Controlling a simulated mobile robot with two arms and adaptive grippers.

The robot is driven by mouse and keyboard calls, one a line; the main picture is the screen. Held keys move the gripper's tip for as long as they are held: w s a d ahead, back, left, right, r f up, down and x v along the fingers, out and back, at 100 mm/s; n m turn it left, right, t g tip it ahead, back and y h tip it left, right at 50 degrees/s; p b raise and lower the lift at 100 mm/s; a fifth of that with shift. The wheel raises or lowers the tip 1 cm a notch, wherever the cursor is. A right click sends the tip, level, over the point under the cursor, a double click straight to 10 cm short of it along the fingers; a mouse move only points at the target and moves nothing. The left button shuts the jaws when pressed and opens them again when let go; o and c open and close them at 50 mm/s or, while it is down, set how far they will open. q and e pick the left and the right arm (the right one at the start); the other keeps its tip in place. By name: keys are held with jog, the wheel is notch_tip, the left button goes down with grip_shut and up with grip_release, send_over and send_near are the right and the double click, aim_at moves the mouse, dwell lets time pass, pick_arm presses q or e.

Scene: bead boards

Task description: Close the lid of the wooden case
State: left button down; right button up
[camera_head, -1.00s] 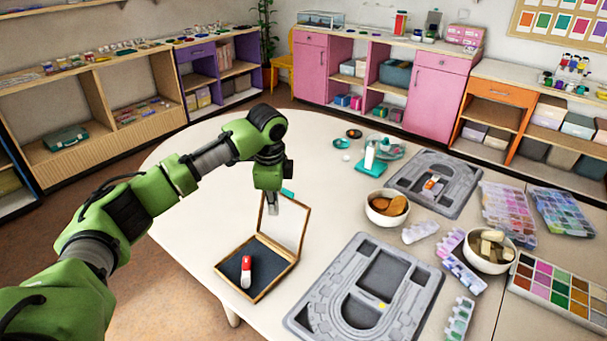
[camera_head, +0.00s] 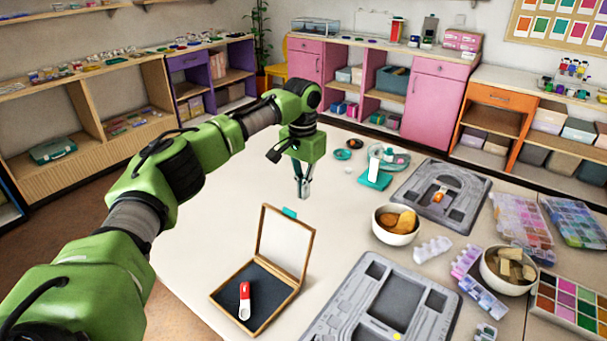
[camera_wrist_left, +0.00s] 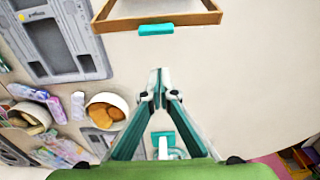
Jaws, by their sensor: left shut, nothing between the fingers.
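The wooden case (camera_head: 217,296) stands open on the table, its lid (camera_head: 284,244) raised with a teal tab (camera_head: 289,213) on the top edge. A red and white tool (camera_head: 244,301) lies on the dark bottom of the case. My left gripper (camera_head: 304,197) is shut and empty, apart from the case, beyond the raised lid. In the left wrist view the gripper's fingertips (camera_wrist_left: 158,72) point toward the teal tab (camera_wrist_left: 156,29) with a gap of bare table between. The lid's wooden frame (camera_wrist_left: 160,20) shows at the top there. My right gripper is out of view.
A grey bead board (camera_head: 318,332) lies right of the case, and another (camera_head: 474,215) farther back. A bowl with brown pieces (camera_head: 396,238) and a teal stand (camera_head: 374,180) stand right of my left gripper. The table left of the gripper is bare.

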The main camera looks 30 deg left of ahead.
pick_arm(q)
jog(key=shift+s+a+f+p, duration=0.1)
jog(key=shift+s+f+p, duration=0.15)
jog(key=shift+s, duration=0.4)
jog(key=shift+s+a+f+p, duration=0.1)
jog(key=shift+s+f+p, duration=0.1)
jog(key=shift+s, duration=0.4)
jog(key=shift+s+f+p, duration=0.2)
jog(key=shift+s+f, duration=0.05)
jog(key=shift+s, duration=0.4)
jog(key=shift+w, duration=0.1)
